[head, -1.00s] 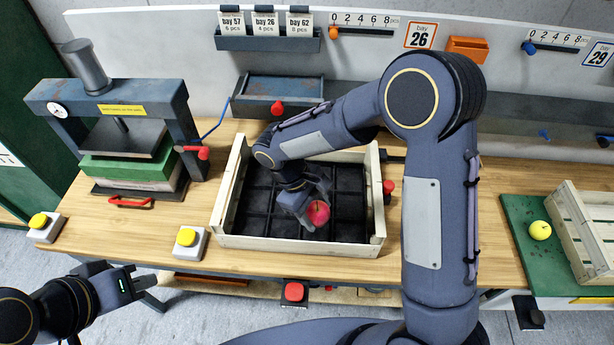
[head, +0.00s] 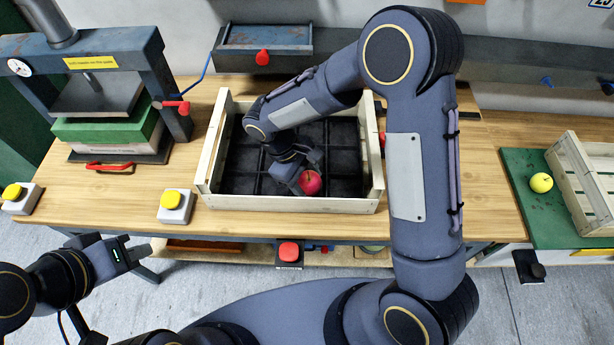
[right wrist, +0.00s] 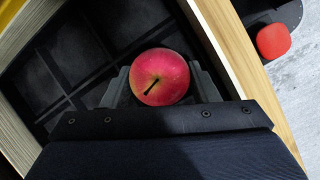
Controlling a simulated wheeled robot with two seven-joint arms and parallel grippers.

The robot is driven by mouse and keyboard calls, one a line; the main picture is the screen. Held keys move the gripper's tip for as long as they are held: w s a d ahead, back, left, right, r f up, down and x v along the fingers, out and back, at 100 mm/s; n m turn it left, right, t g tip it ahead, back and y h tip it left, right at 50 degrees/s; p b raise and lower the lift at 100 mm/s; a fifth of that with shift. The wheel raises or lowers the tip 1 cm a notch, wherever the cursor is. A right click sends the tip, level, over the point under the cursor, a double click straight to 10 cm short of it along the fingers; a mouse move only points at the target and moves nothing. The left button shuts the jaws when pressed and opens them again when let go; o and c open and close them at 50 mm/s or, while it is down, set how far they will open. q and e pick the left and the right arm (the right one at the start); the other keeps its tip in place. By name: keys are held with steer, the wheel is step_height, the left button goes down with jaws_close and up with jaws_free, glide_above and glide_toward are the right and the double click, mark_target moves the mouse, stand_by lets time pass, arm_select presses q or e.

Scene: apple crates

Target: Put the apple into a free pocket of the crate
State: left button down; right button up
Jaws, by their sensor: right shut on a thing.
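The red apple (head: 310,182) is between the fingers of my right gripper (head: 303,176), over the front part of the crate. The right wrist view shows the apple (right wrist: 159,77) with its stem toward the camera and a finger on each side. The wooden crate (head: 290,203) has a black insert (head: 340,140) divided into pockets. The pockets that show look empty; my right arm hides some. I cannot tell whether the apple touches the insert. My left gripper (head: 135,252) is away from the crate, in front of the table at the lower left; its finger gap is unclear.
A press (head: 100,95) stands left of the crate. Yellow buttons (head: 174,199) sit near the table's front edge, and a red button (head: 289,251) is below the crate. A yellow apple (head: 541,182) lies on a green mat (head: 530,213) beside another slatted crate (head: 580,190) at right.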

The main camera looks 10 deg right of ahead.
steer(key=shift+f, duration=0.25)
steer(key=o, duration=1.1)
steer(key=v, duration=0.7)
steer(key=shift+w+a+r+b, duration=0.1)
steer(key=shift+a+r+b, duration=0.05)
steer(key=shift+r+b, duration=0.25)
steer(key=shift+f, duration=0.1)
steer(key=s+d+r+m+t+y, duration=0.2)
steer(key=s+d+r+m, duration=0.1)
steer(key=s, duration=0.3)
steer(key=s+d+r+m+t+y, duration=0.3)
steer(key=s+d+m, duration=0.1)
steer(key=s+d, duration=0.1)
steer(key=s+d+r+m+t+y, duration=0.2)
steer(key=s+d+r+m, duration=0.1)
steer(key=s, duration=0.4)
steer(key=shift+d+m+t+y, duration=0.4)
steer(key=shift+d, duration=0.3)
